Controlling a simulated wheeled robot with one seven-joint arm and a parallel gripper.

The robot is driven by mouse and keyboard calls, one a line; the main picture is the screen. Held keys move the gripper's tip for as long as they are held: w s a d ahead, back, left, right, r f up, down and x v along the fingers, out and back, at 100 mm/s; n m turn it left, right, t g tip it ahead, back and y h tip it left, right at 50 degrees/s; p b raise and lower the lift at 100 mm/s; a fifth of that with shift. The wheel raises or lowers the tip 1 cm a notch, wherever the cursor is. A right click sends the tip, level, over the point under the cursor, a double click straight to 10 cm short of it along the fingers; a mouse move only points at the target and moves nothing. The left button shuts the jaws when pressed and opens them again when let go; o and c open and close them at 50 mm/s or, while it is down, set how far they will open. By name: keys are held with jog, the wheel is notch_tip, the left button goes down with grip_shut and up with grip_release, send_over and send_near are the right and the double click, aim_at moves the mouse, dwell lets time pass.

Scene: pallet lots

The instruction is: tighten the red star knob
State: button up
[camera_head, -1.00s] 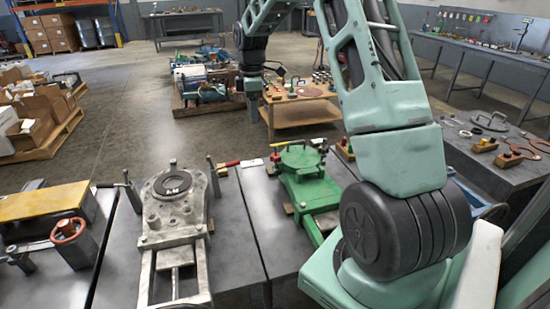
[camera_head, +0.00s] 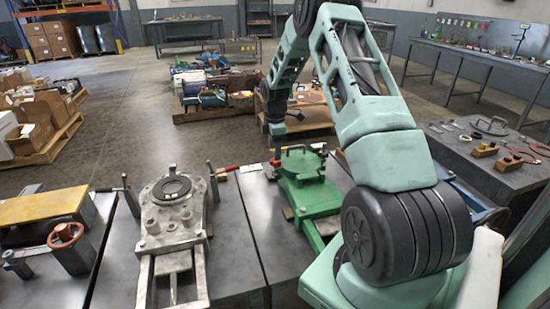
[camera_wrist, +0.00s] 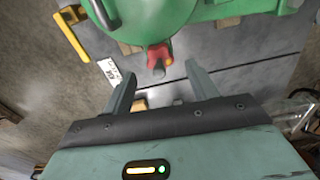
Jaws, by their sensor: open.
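A small red knob (camera_wrist: 160,57) with a dark tip shows in the wrist view at the edge of the round green fixture (camera_wrist: 150,15). Its star shape is not clear at this size. My gripper (camera_wrist: 161,84) is open and empty, with its two fingers spread. The knob lies beyond the fingertips, roughly in line with the gap between them, and appears apart from them. In the head view my gripper (camera_head: 277,148) hangs at the far end of the green fixture (camera_head: 310,195), and the fingers are hard to make out there.
A white tag (camera_wrist: 110,72) and a yellow handle (camera_wrist: 72,37) lie left of the knob. A grey metal fixture (camera_head: 172,215) stands left of the green one. A red handwheel (camera_head: 66,236) is at the far left. Bare table top (camera_head: 235,240) lies between the fixtures.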

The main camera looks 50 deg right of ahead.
jog(key=shift+f, duration=2.1)
jog(key=shift+c, duration=0.4)
jog(key=c, duration=0.9)
